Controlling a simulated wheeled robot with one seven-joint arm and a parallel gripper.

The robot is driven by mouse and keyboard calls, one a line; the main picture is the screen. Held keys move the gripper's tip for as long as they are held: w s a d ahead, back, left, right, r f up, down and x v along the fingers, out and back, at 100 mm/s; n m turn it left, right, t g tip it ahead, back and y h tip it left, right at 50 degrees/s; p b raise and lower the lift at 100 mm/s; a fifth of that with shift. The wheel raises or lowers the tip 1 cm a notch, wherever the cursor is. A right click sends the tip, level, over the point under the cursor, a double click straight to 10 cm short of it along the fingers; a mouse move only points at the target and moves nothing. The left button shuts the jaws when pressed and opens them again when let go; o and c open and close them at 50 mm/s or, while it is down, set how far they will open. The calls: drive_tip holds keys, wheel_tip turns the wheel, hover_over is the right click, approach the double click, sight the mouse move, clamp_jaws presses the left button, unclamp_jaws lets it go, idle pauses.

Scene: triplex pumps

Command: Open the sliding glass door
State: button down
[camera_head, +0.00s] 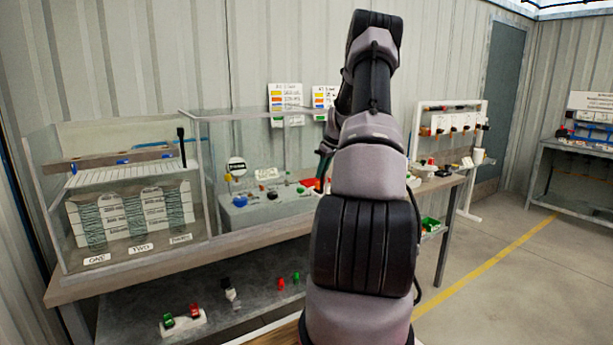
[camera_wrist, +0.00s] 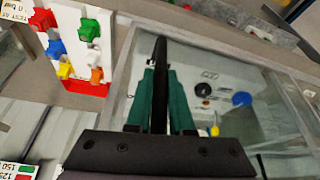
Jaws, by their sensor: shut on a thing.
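A clear glass case (camera_head: 195,150) stands on the bench, with glass panes in thin pale frames. A dark upright handle (camera_head: 182,147) shows near the right end of its left section. In the wrist view, my gripper (camera_wrist: 161,80) has its green fingers closed around a black bar-like handle (camera_wrist: 159,48). This handle is at the edge of a glass pane (camera_wrist: 205,62). Through the glass shows a grey unit with blue, black and yellow knobs.
The left section holds ribbed cylinders over labels ONE and TWO. A red-and-white rack (camera_wrist: 85,50) with coloured fittings is close beside my gripper. The bench's lower shelf (camera_head: 250,300) holds small fittings. Open floor (camera_head: 500,270) lies to the right.

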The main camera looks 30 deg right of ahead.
drive_tip(key=shift+d, duration=1.2)
drive_tip(key=c, duration=0.8)
unclamp_jaws()
drive_tip(key=v, duration=1)
drive_tip(key=shift+r, duration=0.4)
drive_tip(key=shift+s, duration=0.1)
